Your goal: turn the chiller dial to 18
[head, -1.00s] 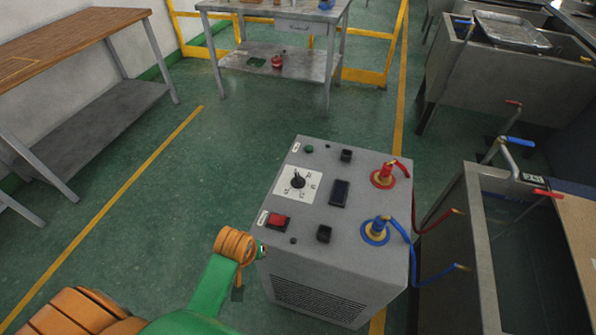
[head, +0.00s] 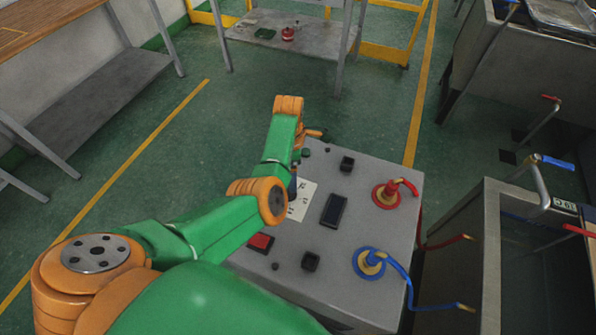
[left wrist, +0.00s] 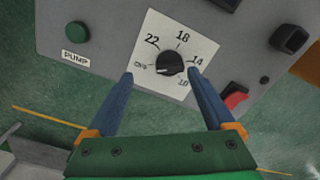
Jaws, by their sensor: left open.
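The chiller (head: 370,230) is a grey box with a sloping view of its top panel in the head view. Its dial plate (head: 306,203) is white and partly hidden by my left arm. In the left wrist view the round black dial knob (left wrist: 170,64) sits on the white plate marked OFF, 22, 18, 14 and 10. I cannot read clearly where its pointer stands. My left gripper (left wrist: 161,75) is open, its two blue fingers spread either side of the knob's near edge, apart from it. In the head view the gripper is mostly hidden behind the arm. My right gripper is not in view.
A red switch (head: 261,242), a black display (head: 334,210) and red (head: 386,194) and blue (head: 370,262) hose fittings share the panel. A green button (left wrist: 76,31) is by the PUMP label. A metal tank (head: 482,260) stands to the right. Floor on the left is open.

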